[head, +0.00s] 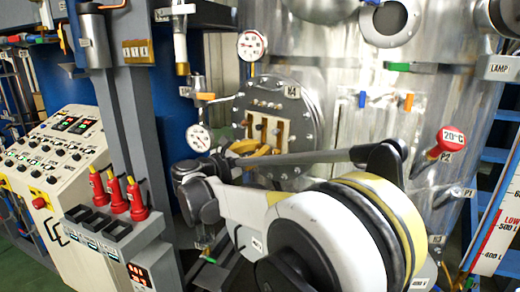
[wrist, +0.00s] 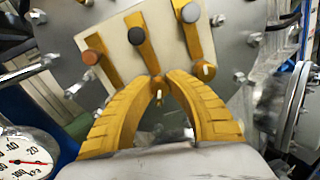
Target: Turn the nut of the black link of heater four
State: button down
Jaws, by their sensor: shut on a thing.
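The round steel flange of heater four (head: 291,120), with an H4 tag, is on the tank in the head view. In the wrist view its pale plate (wrist: 112,62) carries brass links with a brown-capped, a black-capped and a grey-capped end. The black link (wrist: 145,56) is the middle one, with its dark cap (wrist: 136,36) at the upper end. My gripper (wrist: 158,82) has its yellow fingers closed together at the link's lower end, on a small brass nut (wrist: 158,97), mostly hidden between the fingers. In the head view my gripper (head: 248,148) is in front of the flange's lower part.
Bolts ring the flange. A pressure gauge (wrist: 28,158) is close at the lower left in the wrist view. In the head view, gauges (head: 252,44) and valves flank the flange. A grey post with red-handled switches (head: 137,202) stands left, beside a control console (head: 55,170).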

jog(key=shift+r+n, duration=0.1)
jog(key=shift+n, duration=0.3)
jog(key=c, duration=1.6)
grip_release()
jog(key=shift+o, duration=0.2)
jog(key=v, duration=1.2)
